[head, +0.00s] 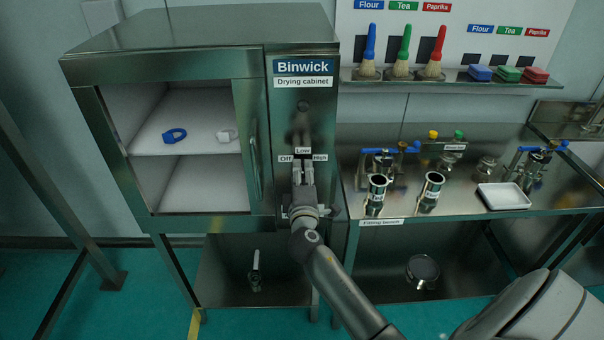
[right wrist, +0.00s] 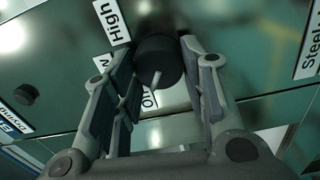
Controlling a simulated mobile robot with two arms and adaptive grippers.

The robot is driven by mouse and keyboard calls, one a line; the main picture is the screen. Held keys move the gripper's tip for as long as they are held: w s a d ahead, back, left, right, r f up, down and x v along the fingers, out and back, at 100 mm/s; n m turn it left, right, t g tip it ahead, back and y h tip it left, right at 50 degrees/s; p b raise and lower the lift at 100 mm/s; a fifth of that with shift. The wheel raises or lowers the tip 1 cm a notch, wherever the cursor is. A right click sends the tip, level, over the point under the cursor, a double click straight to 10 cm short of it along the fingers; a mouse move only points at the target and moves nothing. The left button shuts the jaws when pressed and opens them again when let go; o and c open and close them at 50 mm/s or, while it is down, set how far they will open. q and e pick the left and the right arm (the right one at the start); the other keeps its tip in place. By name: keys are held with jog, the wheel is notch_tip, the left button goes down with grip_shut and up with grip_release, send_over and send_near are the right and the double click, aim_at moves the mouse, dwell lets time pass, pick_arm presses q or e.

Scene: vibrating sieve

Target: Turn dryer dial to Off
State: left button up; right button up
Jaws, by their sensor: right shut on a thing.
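The drying cabinet (head: 190,55) stands at the left, with a steel panel on its right side. Labels Off (head: 286,158), Low (head: 303,150) and High (head: 320,157) sit around the dial position. My right gripper (head: 303,168) is at this spot and largely hides the dial in the head view. In the right wrist view the black dial (right wrist: 158,62) sits between the two fingers of my right gripper (right wrist: 155,80), which is shut on it. The dial's white mark points toward the partly hidden Off label (right wrist: 150,98). My left gripper is not in view.
The cabinet handle (head: 254,145) is left of my right gripper. The filling bench (head: 450,206) at the right holds metal cylinders (head: 377,194) and a white tray (head: 503,196).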

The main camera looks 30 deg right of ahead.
jog(key=shift+n, duration=0.5)
jog(key=o, duration=1)
jog(key=v, duration=1.2)
jog(key=shift+s, duration=0.1)
